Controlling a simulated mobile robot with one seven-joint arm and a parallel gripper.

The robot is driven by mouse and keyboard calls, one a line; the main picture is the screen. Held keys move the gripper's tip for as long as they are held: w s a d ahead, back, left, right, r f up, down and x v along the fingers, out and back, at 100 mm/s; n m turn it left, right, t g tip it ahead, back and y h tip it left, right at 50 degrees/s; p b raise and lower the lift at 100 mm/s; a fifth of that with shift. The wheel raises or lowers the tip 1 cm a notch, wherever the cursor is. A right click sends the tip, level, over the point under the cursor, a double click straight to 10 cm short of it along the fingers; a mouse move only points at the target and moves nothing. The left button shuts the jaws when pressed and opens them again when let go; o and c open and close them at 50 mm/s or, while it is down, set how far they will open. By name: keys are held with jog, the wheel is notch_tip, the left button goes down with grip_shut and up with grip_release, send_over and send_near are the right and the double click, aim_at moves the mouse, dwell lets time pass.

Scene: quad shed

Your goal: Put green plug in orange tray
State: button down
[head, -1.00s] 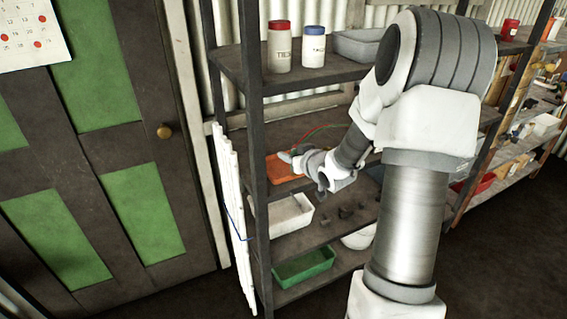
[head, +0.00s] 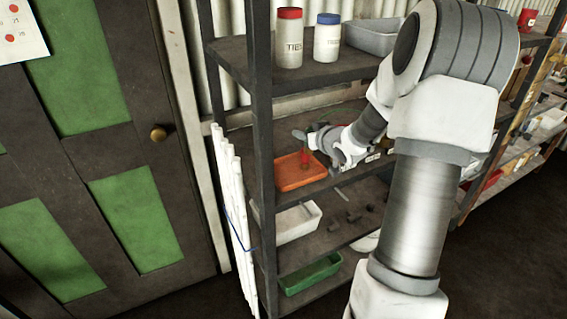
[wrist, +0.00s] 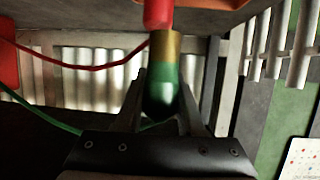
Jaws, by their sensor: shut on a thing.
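My gripper (head: 308,137) is above the orange tray (head: 289,183) on the middle shelf. In the wrist view, my gripper (wrist: 160,98) is shut on the green plug (wrist: 160,88), whose rounded green body lies between the fingers. A brass-coloured band and a red piece (wrist: 158,14) line up beyond it; I cannot tell if the red piece is joined to it. In the head view a small upright red piece (head: 305,157) shows below my gripper, over the tray; contact with the tray is unclear. The tray's visible floor looks otherwise empty.
Rack posts (head: 260,120) and the upper shelf (head: 330,72) bound the space. Below are a white bin (head: 291,226) and a green bin (head: 311,272). A red cable (wrist: 85,67) and a green cable (wrist: 40,119) cross the wrist view.

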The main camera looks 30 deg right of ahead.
jog(key=w+a+f, duration=0.1)
jog(key=a, duration=0.1)
jog(key=w+a+f+b, duration=0.1)
jog(key=a, duration=0.1)
jog(key=w+a+f, duration=0.1)
jog(key=a+f, duration=0.1)
jog(key=shift+f+b, duration=0.45)
jog(key=shift+f, duration=1.6)
jog(key=shift+f+b, duration=0.25)
jog(key=shift+b, duration=0.05)
jog(key=c, duration=0.5)
grip_release()
jog(key=shift+r, duration=0.1)
jog(key=shift+r, duration=0.1)
